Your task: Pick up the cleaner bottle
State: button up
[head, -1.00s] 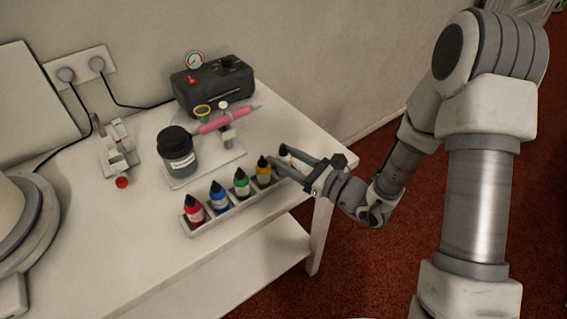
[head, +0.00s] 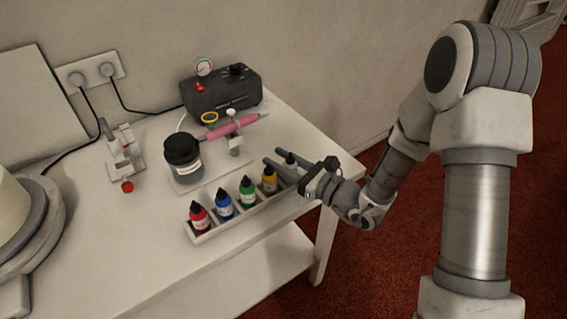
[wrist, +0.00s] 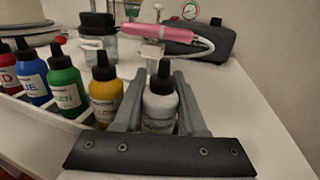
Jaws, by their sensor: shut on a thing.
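The cleaner bottle is a pale grey-white bottle with a black pointed cap (wrist: 160,105), upright in the middle of the wrist view. In the head view its dark top (head: 290,160) shows between the fingers, and most of its body is hidden. My gripper (wrist: 160,78) has one finger on each side of the bottle and is shut on it. In the head view my gripper (head: 273,156) reaches in from the right at the right end of the white bottle rack (head: 240,214). I cannot tell whether the bottle's base is clear of the rack.
Red (head: 199,218), blue (head: 223,205), green (head: 248,191) and yellow (head: 270,181) bottles stand in the rack, yellow closest to my gripper. Behind are a dark jar (head: 183,160), a pink airbrush (head: 230,128) and a black compressor (head: 222,93). A turntable (head: 40,225) is at left.

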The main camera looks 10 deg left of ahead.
jog(key=r, duration=0.1)
jog(key=r+p, duration=0.1)
jog(key=r, duration=0.1)
jog(key=d+r, duration=0.1)
jog(key=r, duration=0.1)
jog(key=shift+w+p, duration=0.2)
jog(key=shift+p, duration=0.15)
jog(key=o, duration=0.3)
jog(key=w+d+r+p, duration=0.2)
jog(key=d+r, duration=0.3)
jog(key=d, duration=0.4)
jog(key=shift+w+r, duration=0.2)
jog(key=shift+w, duration=0.55)
jog(key=shift+w+d+r, duration=0.15)
jog(key=shift+d+r, duration=0.1)
jog(key=shift+d, duration=0.2)
jog(key=c, duration=0.3)
